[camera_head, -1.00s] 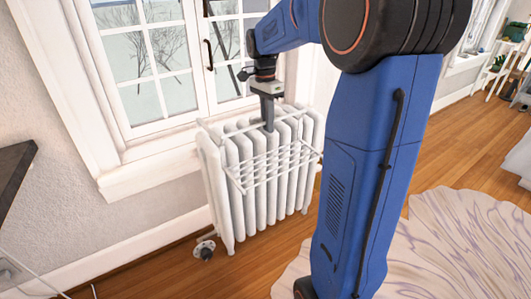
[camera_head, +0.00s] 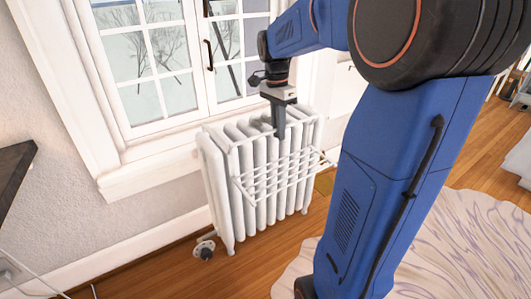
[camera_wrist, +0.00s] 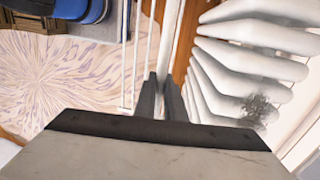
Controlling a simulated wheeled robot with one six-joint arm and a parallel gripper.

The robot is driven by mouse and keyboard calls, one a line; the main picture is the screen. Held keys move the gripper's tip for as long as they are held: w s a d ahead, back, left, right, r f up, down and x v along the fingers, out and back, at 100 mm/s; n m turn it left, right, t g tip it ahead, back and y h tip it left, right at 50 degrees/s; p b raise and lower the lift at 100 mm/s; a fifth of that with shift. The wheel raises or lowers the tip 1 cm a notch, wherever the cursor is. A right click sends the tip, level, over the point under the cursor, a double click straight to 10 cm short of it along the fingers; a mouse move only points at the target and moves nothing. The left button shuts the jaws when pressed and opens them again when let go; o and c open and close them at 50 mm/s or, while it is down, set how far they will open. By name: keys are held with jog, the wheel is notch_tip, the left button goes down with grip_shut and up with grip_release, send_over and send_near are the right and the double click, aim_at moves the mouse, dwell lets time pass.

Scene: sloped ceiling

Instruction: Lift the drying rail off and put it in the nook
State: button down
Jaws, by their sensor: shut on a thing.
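The drying rail (camera_head: 285,174) is a white wire rack with several thin bars, in front of the white radiator (camera_head: 228,218) under the window. My gripper (camera_head: 280,137) points down over the radiator's top and is shut on the rail's upper bar. In the wrist view my gripper (camera_wrist: 161,82) has its two dark fingers around a white bar of the rail (camera_wrist: 175,38). The rail stands to the right of the radiator's left end, its right side reaching past the radiator. I cannot tell whether it still touches the radiator. I cannot make out the nook.
The window (camera_head: 160,65) and its sill (camera_head: 150,170) are close behind the radiator. A valve (camera_head: 204,249) sits at its lower left foot. A dark tabletop (camera_head: 12,175) juts in at the left. Wooden floor (camera_head: 270,262) and a pale patterned rug (camera_head: 465,225) lie in front.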

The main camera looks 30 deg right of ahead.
jog(key=shift+s+r, duration=0.2)
jog(key=shift+s, duration=2.2)
jog(key=s, duration=1.4)
jog(key=shift+d, duration=0.3)
jog(key=shift+s, duration=0.1)
